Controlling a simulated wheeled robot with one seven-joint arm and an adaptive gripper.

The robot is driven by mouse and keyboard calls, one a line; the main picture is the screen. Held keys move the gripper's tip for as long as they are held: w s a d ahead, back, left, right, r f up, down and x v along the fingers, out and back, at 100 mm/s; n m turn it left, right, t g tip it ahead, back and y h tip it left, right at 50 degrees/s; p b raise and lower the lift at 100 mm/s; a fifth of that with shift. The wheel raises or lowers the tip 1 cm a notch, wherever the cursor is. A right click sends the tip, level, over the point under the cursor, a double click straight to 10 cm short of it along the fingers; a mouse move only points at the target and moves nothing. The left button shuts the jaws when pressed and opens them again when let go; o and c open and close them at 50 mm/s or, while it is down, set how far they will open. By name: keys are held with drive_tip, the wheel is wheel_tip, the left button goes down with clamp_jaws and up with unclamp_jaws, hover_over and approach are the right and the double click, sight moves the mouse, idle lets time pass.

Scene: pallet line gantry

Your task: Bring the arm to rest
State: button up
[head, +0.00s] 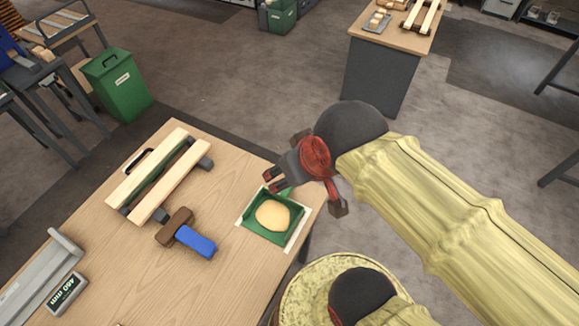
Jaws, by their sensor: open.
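My arm, in a yellow cover, reaches in from the right in the head view. My gripper (270,181) is open, at the arm's red and dark grey end. It is above the right edge of the wooden table, close to a green tray (262,229). Part of the gripper overlaps the tray's far side in the picture, and I cannot tell its height above it. I see nothing between the fingers.
The tray holds a tan round mass (272,214). A wooden-slat frame (167,187), a brown block with a blue handle (195,240) and a grey gauge reading 480 mm (66,292) lie on the table (130,270). A green bin (117,88) and another bench (378,77) stand beyond.

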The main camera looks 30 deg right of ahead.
wheel_tip(320, 180, down, 8)
drive_tip(key=b, duration=0.8)
drive_tip(key=shift+c, duration=0.8)
